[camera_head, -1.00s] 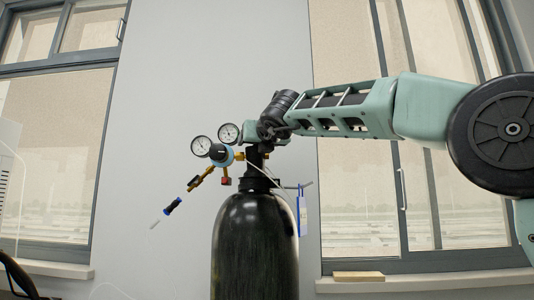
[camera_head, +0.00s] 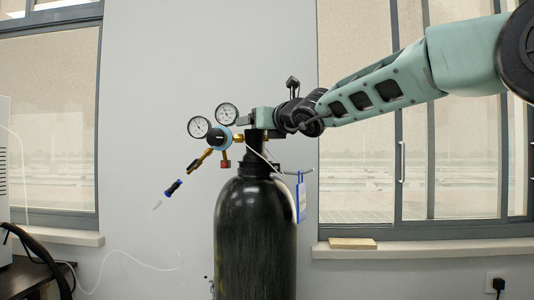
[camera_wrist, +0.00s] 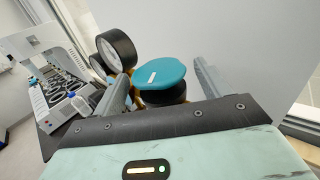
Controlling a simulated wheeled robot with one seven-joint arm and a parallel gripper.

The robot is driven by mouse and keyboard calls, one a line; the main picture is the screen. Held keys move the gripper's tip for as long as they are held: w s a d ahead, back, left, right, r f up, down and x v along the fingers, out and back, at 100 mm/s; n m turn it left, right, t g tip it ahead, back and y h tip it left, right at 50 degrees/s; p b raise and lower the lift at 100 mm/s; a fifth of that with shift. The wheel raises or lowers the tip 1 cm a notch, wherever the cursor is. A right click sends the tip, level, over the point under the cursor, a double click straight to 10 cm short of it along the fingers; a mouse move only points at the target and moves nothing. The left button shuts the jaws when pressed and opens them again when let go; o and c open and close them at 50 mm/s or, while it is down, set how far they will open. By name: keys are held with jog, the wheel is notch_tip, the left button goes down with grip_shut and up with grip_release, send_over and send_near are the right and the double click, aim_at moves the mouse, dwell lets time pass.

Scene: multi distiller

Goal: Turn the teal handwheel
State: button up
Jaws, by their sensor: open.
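The teal handwheel (camera_wrist: 160,72) is a round flat disc with a small white label, seen in the wrist view. Black and brass fittings show beneath it. My gripper (camera_wrist: 160,68) is open, with one grey finger on each side of the handwheel. I see gaps between the fingers and its rim; nothing is gripped. In the head view my gripper (camera_head: 241,119) is at the top of the black gas cylinder (camera_head: 255,235), just right of the gauges. There I cannot clearly make out the handwheel.
Two round gauges (camera_head: 227,114) sit close to the left of my gripper, above brass fittings (camera_head: 201,160). A blue-and-white tag (camera_head: 301,198) hangs on the cylinder's right. A thin clear hose runs at lower left. A wall and windows stand behind.

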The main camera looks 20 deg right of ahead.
jog(key=shift+w+d+r+n+g+y+p, duration=0.15)
jog(key=shift+n+g+y+p, duration=0.5)
jog(key=shift+p, duration=2.3)
jog(key=shift+s+d+r+n+g+y+p, duration=0.2)
jog(key=shift+n+y+p, duration=0.85)
jog(key=shift+p, duration=1.9)
jog(key=y+p, duration=0.1)
jog(key=p, duration=0.1)
jog(key=g+y+p, duration=0.1)
jog(key=p, duration=0.1)
jog(key=shift+w+n+p, duration=0.25)
jog(key=shift+n+p, duration=0.1)
jog(key=shift+n, duration=0.05)
